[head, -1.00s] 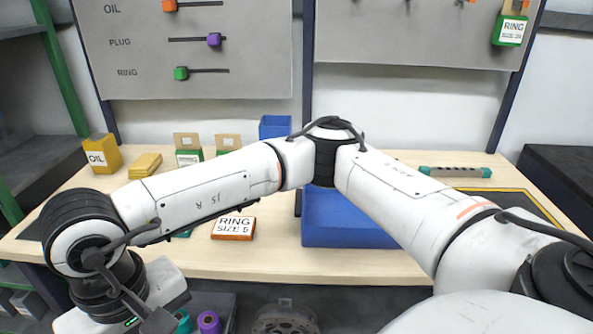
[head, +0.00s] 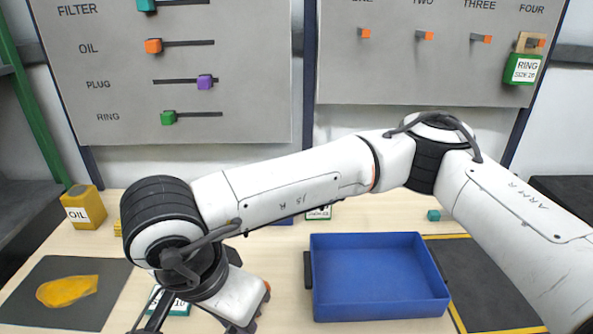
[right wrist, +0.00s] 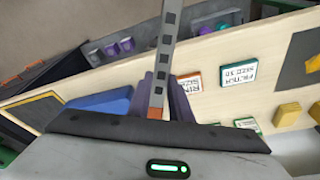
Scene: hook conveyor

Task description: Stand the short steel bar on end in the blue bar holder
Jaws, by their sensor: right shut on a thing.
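My right gripper (right wrist: 163,82) shows in the right wrist view, its fingers shut on a grey steel bar (right wrist: 167,45). The bar has dark square marks and an orange part near the gripper. It runs up out of the top of the picture, so its far end is hidden. In the head view my right arm crosses from the right to the lower left, and the bar is not clearly seen there. A small patch of blue (head: 284,222) behind my forearm may be the bar holder; most of it is hidden. My left gripper is not in view.
An empty blue tray (head: 380,312) sits at the front centre, beside a dark yellow-edged mat (head: 490,290). A dark mat (head: 60,310) with a yellow shape and an OIL box (head: 83,208) are at left. A teal bar end (head: 433,215) shows behind my arm.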

